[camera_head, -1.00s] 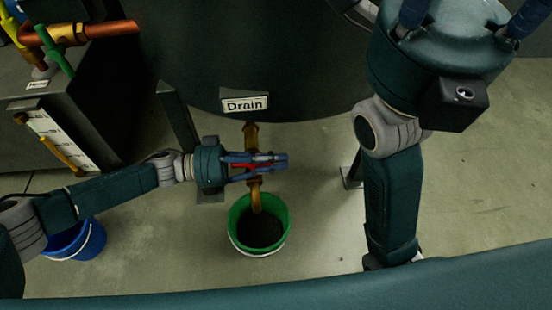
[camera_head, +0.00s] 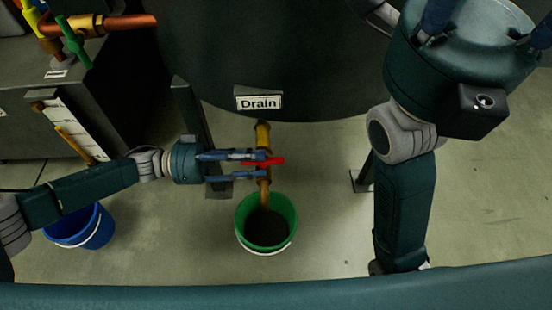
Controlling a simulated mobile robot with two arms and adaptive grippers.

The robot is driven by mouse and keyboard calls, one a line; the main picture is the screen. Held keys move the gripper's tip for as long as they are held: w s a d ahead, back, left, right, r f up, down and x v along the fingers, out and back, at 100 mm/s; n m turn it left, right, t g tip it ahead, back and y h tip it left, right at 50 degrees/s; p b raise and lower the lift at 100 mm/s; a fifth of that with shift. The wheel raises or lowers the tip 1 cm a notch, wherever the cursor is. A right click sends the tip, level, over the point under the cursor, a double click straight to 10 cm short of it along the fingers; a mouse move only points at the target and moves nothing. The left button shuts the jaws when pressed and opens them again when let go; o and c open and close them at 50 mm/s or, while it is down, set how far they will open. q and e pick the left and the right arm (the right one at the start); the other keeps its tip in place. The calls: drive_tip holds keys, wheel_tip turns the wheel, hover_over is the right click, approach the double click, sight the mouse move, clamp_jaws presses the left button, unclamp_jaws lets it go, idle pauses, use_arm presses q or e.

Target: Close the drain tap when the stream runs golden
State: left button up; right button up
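The drain tap has a red handle (camera_head: 272,161) lying crosswise over a brass pipe (camera_head: 263,136) below the "Drain" sign (camera_head: 259,102). A brown spout (camera_head: 264,197) leads down into a green bucket (camera_head: 246,218) with dark contents (camera_head: 266,228). I cannot tell a stream apart from the spout. My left gripper (camera_head: 263,166) comes in from the left with its blue fingers spread apart. The fingertips are beside the handle, which shows between and past them; contact is unclear. My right arm hangs at the right, and its gripper is out of sight.
A large dark tank (camera_head: 300,60) stands above the tap on legs. A blue bucket (camera_head: 88,232) sits on the floor at left, below my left arm. Copper pipes with a green lever (camera_head: 73,42) and a gauge panel (camera_head: 75,125) are at upper left. Floor right of the green bucket is clear.

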use_arm(q)
drive_tip(key=a, duration=0.4)
drive_tip(key=shift+a, duration=0.2)
drive_tip(key=shift+a, duration=0.1)
